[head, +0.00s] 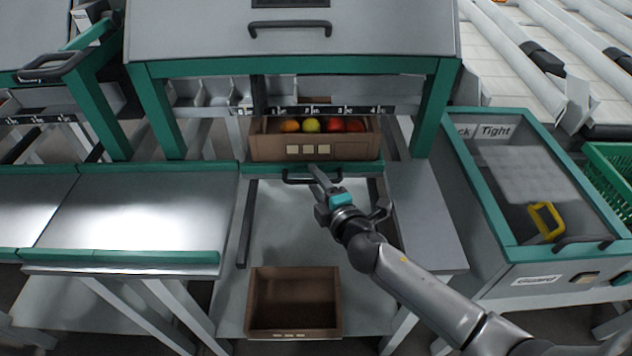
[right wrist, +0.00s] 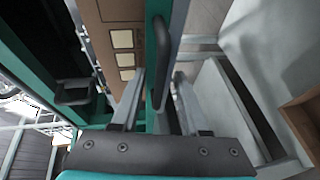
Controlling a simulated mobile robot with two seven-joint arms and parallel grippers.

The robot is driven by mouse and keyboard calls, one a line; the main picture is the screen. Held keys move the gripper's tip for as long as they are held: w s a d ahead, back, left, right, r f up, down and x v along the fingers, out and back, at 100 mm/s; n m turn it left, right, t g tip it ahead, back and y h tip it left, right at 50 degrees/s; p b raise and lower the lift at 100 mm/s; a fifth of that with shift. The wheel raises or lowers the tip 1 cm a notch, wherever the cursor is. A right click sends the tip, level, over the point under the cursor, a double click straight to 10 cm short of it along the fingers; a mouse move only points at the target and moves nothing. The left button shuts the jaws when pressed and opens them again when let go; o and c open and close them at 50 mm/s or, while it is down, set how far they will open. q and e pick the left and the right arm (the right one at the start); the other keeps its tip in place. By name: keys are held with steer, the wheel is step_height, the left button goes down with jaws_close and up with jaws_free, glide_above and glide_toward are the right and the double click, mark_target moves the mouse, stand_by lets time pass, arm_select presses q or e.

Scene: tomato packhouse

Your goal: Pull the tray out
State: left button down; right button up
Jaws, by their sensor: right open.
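The tray has a green front edge (head: 362,168) and a black bar handle (head: 298,181), under the machine's hood. A brown box (head: 266,149) with several red, orange and yellow-green tomatoes stands at the tray's front. My right gripper (head: 316,172) is open at the handle, its fingers partly covering it. In the right wrist view the handle (right wrist: 162,50) runs between the two spread fingers of the gripper (right wrist: 158,80). Whether a finger touches it I cannot tell. My left gripper is not in view.
An empty brown box (head: 294,298) sits on the lower grey shelf in front. A grey table (head: 135,215) with green edging is at left. A green-framed bin (head: 515,250) with a yellow handle is at right. The space between the rails before the tray is clear.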

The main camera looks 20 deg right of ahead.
steer(key=shift+c, duration=0.2)
jaws_close()
stand_by(0.3)
stand_by(1.1)
